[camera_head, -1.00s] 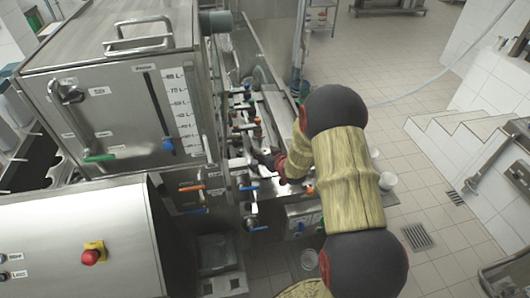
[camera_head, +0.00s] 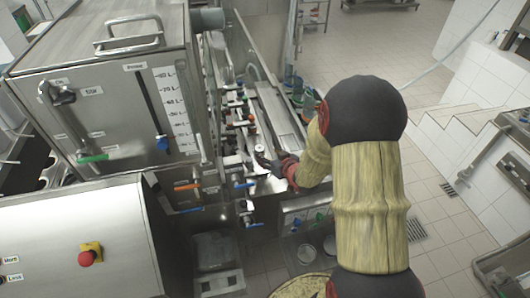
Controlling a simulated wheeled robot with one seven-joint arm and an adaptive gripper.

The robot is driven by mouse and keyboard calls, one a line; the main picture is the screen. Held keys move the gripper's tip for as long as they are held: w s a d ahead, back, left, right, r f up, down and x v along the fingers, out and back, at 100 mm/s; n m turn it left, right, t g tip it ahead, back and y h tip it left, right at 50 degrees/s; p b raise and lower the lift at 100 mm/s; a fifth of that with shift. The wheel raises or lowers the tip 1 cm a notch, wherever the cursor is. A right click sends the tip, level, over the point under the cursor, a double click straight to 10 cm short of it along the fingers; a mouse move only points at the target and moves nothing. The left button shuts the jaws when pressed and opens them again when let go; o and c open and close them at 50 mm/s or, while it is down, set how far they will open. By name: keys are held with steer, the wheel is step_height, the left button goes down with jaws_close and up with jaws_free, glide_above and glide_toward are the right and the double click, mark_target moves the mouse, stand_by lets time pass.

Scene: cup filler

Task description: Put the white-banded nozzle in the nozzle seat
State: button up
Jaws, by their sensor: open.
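My gripper (camera_head: 268,163) is open, small and dark, at the end of my arm over the filler's narrow metal deck (camera_head: 236,160). A small pale-topped upright piece (camera_head: 259,150) stands just beyond the fingertips, and nothing shows between the fingers. It is too small to tell whether this piece is the white-banded nozzle. I cannot make out the nozzle seat among the fittings. My arm hides part of the deck's right side.
A steel tank (camera_head: 110,85) with a level scale stands at left. Orange (camera_head: 187,187) and blue (camera_head: 190,210) valve handles stick out in front of the deck. A red stop button (camera_head: 87,257) is at lower left.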

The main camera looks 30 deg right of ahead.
steer(key=s+a+r+g, duration=0.1)
steer(key=s+a+r, duration=0.15)
steer(key=r, duration=0.35)
steer(key=s+a+r+g+h, duration=0.1)
steer(key=s+a+r, duration=0.15)
steer(key=r, duration=0.35)
steer(key=s+a+r+g, duration=0.1)
steer(key=s+a+r, duration=0.1)
steer(key=s+r, duration=0.3)
steer(key=s+a+r+g+y, duration=0.1)
steer(key=s+a+r, duration=0.2)
steer(key=s+a, duration=0.3)
steer(key=s+a+r+n+g+y, duration=0.1)
steer(key=s+a, duration=0.4)
steer(key=s, duration=0.8)
step_height(320, 180, up, 3)
steer(key=shift+a+f+g, duration=0.1)
steer(key=shift+a+g, duration=0.25)
steer(key=shift+g, duration=0.45)
step_height(320, 180, down, 15)
steer(key=b, duration=1.5)
